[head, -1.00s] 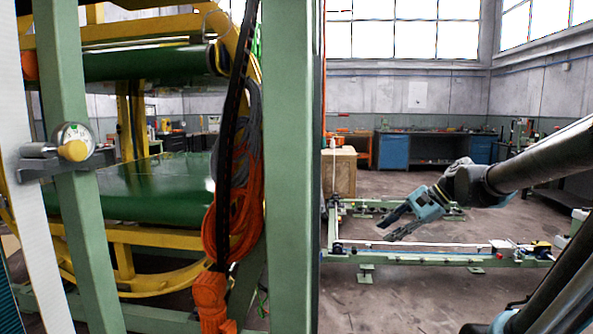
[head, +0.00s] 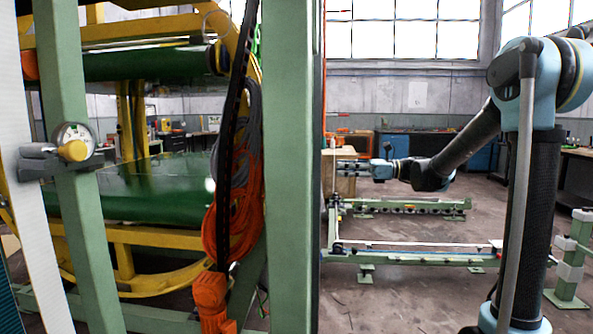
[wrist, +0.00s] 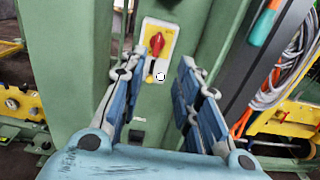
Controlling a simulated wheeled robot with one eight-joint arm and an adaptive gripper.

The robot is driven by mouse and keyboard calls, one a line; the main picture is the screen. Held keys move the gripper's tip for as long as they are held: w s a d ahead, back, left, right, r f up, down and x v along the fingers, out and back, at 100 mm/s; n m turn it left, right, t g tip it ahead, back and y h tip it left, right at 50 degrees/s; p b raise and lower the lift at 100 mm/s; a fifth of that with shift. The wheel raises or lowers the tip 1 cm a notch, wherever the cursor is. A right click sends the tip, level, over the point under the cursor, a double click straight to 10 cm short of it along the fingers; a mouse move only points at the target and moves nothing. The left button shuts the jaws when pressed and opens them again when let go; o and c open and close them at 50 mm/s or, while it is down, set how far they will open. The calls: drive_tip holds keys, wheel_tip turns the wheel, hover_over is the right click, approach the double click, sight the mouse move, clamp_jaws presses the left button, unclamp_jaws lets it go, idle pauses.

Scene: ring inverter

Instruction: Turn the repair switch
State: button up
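A red rotary switch (wrist: 157,43), likely the repair switch, sits on a pale plate with yellow markings, mounted on a green post (wrist: 208,40) in the wrist view. A small yellow part hangs just below it. My gripper (wrist: 158,68) is open and empty, its two blue fingers spread to either side below the red knob. The knob shows just beyond the fingertips, and I see no contact. In the head view my gripper (head: 350,168) points left toward the green post, and the red switch is hidden there.
In the head view a wide green post (head: 292,170) stands left of my gripper. Orange and grey cables (head: 232,180) hang beside a green conveyor belt (head: 150,180). A low green frame (head: 410,255) lies on the floor below my arm.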

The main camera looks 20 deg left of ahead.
drive_tip(key=x, duration=1.7)
drive_tip(key=shift+w+a, duration=0.1)
clamp_jaws()
